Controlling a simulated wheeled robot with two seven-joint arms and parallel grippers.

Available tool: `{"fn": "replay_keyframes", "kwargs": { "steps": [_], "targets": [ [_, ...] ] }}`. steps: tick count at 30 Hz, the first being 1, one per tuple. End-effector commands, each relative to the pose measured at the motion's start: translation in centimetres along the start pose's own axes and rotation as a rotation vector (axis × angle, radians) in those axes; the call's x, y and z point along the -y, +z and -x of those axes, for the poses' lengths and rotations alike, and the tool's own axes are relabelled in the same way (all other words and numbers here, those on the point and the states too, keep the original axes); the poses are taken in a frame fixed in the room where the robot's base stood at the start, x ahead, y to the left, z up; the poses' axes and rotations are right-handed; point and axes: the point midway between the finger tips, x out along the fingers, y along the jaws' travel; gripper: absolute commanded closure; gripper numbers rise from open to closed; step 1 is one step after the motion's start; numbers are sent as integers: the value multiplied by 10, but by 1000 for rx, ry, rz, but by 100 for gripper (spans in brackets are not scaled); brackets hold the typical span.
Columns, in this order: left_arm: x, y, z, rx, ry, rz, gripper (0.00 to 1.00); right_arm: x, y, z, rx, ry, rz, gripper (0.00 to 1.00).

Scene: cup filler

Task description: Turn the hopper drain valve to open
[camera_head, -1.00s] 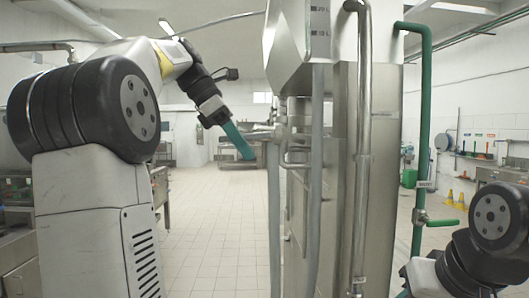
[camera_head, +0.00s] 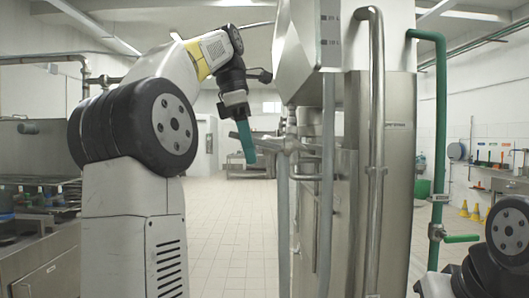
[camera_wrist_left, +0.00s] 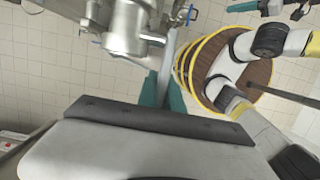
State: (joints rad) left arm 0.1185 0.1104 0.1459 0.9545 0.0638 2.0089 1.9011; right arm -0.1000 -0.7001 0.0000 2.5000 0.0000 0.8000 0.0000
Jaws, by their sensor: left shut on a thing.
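The hopper (camera_head: 308,45) is a steel tank at the upper middle of the head view. Its drain valve (camera_head: 290,143) sits below it, with a metal lever pointing left. My left gripper (camera_head: 246,142) has teal fingers and is at this lever, left of the valve. In the left wrist view, the left gripper (camera_wrist_left: 163,90) is shut on the grey valve lever (camera_wrist_left: 168,62), which runs up between the teal fingers to the steel valve body. The exact angle of the lever is hard to read. A teal tip of my right gripper (camera_wrist_left: 245,5) shows at the top of the left wrist view, partly cut off.
Vertical steel pipes (camera_head: 376,150) and a steel cabinet (camera_head: 398,180) stand right of the valve. A green pipe (camera_head: 440,120) with a green handle (camera_head: 462,239) is farther right. A steel sink counter (camera_head: 40,265) is at the left. The tiled floor (camera_head: 232,240) between is open.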

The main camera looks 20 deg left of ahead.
Motion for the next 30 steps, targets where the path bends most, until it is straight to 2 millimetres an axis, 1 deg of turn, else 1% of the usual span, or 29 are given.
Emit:
{"fn": "replay_keyframes", "kwargs": {
  "steps": [5, 6, 8, 9, 24, 30],
  "targets": [
    [0, 0, 1, 2, 4, 0, 100, 0, 0, 0, 0, 0, 0, 65],
    [0, 0, 1, 2, 4, 0, 81, 0, 0, 0, 0, 0, 0, 65],
    [0, 0, 1, 2, 4, 0, 70, 0, 0, 0, 0, 0, 0, 65],
    [0, 0, 0, 2, 3, 0, 67, 0, 0, 0, 0, 0, 0, 65],
    [0, 0, 0, 6, 1, 0, 67, 0, 0, 0, 0, 0, 0, 65],
    [0, -2, -5, 91, 0, 5, 67, 0, 0, 0, 0, 0, 0, 65]
  ]
}}
